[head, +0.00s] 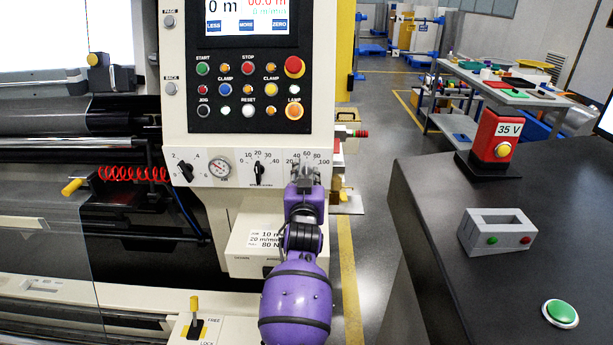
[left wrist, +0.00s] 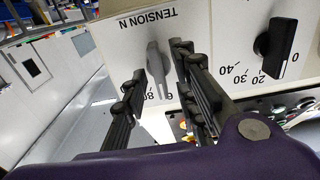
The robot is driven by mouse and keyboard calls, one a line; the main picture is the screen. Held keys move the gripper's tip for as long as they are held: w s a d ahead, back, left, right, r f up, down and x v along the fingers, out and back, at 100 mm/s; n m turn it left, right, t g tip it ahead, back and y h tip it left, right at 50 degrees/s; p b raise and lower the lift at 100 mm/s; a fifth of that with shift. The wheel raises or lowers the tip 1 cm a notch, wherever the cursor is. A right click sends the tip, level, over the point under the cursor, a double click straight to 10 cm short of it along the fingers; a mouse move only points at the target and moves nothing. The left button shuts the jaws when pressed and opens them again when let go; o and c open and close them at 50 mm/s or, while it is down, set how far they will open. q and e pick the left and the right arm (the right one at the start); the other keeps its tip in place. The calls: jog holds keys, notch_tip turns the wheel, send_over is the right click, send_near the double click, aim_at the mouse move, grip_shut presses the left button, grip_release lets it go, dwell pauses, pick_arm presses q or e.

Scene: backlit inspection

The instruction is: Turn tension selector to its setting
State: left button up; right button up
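The tension selector is a grey bar-shaped knob (left wrist: 157,68) on a white panel marked TENSION N, upside down in the left wrist view. Its lower end lies near the printed 80 and a partly hidden 6. My left gripper (left wrist: 158,63) is open, with one black finger on each side of the knob. Gaps show between fingers and knob; I cannot tell whether they touch. In the head view, my left gripper (head: 306,174) covers most of the selector below its 40 to 100 scale. A job card (head: 268,240) reads 10 m, 20 m/min and 80 N. My right gripper is not in view.
A black speed knob (head: 259,173) sits left of the selector, beside a round gauge (head: 220,169) and another black knob (head: 186,171). A button panel (head: 248,84) is above. A dark table (head: 450,240) stands right, with a floor gap between.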

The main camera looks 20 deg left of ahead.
pick_arm(q)
grip_shut()
jog(key=shift+d+m, duration=0.1)
jog(key=shift+m, duration=1.3)
jog(key=shift+m+p, duration=0.4)
jog(key=shift+m, duration=1)
jog(key=shift+f, duration=0.1)
jog(key=shift+o, duration=0.7)
grip_release()
jog(key=shift+d, duration=0.1)
